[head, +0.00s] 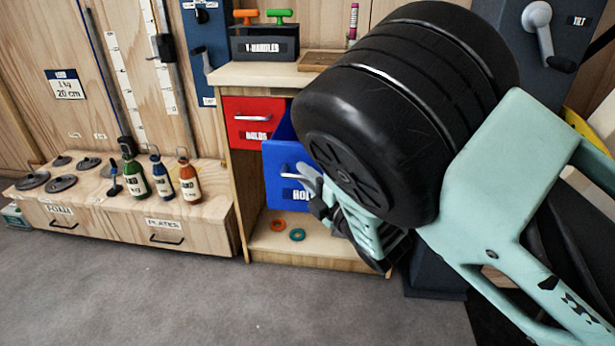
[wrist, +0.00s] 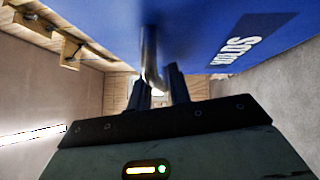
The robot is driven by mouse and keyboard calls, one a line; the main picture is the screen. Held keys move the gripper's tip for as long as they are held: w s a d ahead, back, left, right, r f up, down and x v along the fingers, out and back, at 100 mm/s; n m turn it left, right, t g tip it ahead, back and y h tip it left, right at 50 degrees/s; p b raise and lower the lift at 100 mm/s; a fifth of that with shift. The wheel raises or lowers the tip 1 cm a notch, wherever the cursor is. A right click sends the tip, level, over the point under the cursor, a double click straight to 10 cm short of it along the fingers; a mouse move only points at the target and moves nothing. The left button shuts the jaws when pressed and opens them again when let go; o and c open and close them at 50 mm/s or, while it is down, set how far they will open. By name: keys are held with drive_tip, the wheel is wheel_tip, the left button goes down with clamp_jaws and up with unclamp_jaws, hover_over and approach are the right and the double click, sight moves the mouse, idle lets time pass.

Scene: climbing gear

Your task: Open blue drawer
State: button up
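The blue drawer (head: 284,178) stands pulled part way out of the wooden cabinet, below the red drawer. Its open top and inner side show in the head view.
The red drawer (head: 252,121) above is shut. Two small rings lie on the cabinet's bottom shelf (head: 315,232). A low wooden drawer unit (head: 205,218) with bottles and discs stands at the left. Grey floor (head: 220,295) in front is clear.

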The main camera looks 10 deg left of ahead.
drive_tip(key=v, duration=1.7)
drive_tip(key=shift+s, duration=0.2)
drive_tip(key=shift+d+f, duration=0.1)
